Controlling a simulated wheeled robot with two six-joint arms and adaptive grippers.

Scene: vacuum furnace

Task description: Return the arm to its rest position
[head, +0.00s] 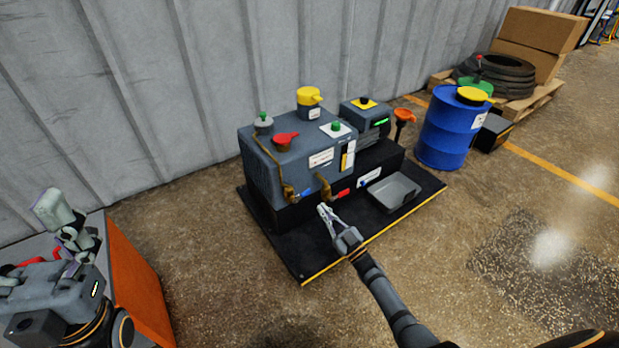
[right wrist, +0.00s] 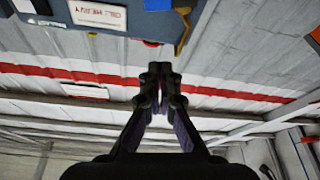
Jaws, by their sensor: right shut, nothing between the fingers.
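My right arm reaches in from the lower right in the head view. Its gripper (head: 325,211) is shut and empty, just in front of the grey-blue pump unit (head: 262,170), near the brass pipe with a red handle (head: 342,194). I cannot tell from this view whether it touches anything. In the right wrist view the fingertips (right wrist: 160,76) are together with nothing between them, and part of the unit (right wrist: 60,12) shows at the top left. My left gripper (head: 62,215) is at the left edge, above an orange-sided cabinet (head: 138,280); its finger opening is unclear.
The unit stands on a black base plate (head: 300,262) with a yellow edge. A grey tray (head: 393,191) lies on it at right. A blue drum (head: 446,135) and a loaded pallet (head: 530,102) stand further right. The floor in front is clear; a corrugated wall is behind.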

